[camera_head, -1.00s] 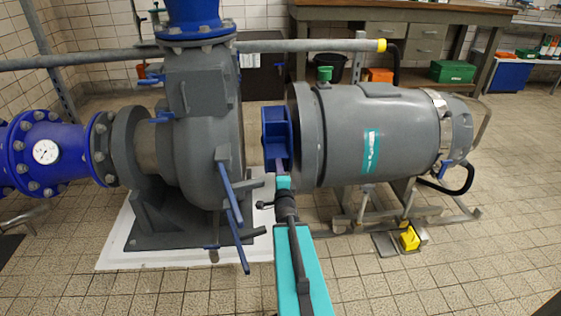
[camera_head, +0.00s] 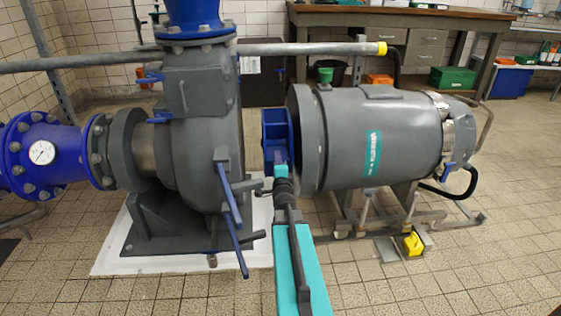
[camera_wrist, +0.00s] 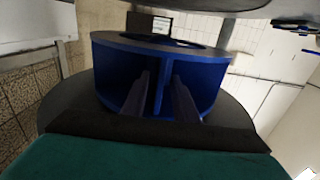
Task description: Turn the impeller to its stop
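The blue impeller (camera_head: 276,135) sits on the motor's shaft side, in the gap between the grey pump casing (camera_head: 200,130) and the grey motor (camera_head: 375,135). In the wrist view the impeller (camera_wrist: 215,75) fills the middle, with its round rim and upright vanes showing. My gripper (camera_wrist: 161,76) has its two dark fingers inside the impeller, one on each side of a vane (camera_wrist: 162,92). Gaps show between the fingers and that vane, so the gripper looks open. In the head view my gripper (camera_head: 281,160) is at the impeller's lower front, its fingertips mostly hidden.
Blue handles (camera_head: 230,195) stick out from the casing just left of my arm. A grey pipe (camera_head: 300,47) with a yellow end runs above. The motor's frame and a yellow pedal (camera_head: 413,243) stand at the lower right. The tiled floor in front is open.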

